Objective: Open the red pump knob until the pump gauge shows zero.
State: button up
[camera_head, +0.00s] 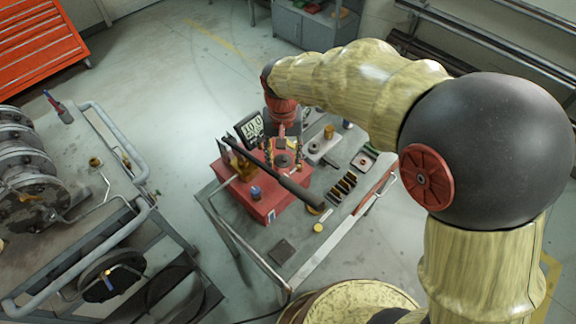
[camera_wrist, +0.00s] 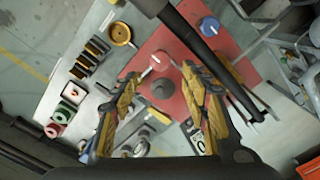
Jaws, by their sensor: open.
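The red pump (camera_head: 262,208) is a box on a workbench, and its red top also shows in the wrist view (camera_wrist: 225,75). The red knob (camera_wrist: 160,60) with a pale bar is on its top, in the gap between my fingertips or just beyond them. I cannot tell whether they touch it. My gripper (camera_wrist: 161,70) is open and points down over the pump; in the head view my gripper (camera_head: 284,165) hides much of the top. The gauge (camera_head: 250,127) has a lit display with digits too small to read surely; only part of it (camera_wrist: 200,144) shows beside my right finger.
A long black lever (camera_head: 275,178) crosses above the pump, close to my fingers. A blue knob (camera_head: 256,192) stands on the pump. Small parts and a slotted holder (camera_head: 342,188) fill the bench's right side. A cart with machinery (camera_head: 30,190) stands at left.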

aim_at(284, 173)
notch_tip(284, 173, down, 8)
jog(key=shift+r+b, duration=0.15)
jog(key=shift+b, duration=0.75)
jog(key=c, duration=0.4)
jog(key=c, duration=0.7)
jog(key=shift+c, duration=0.3)
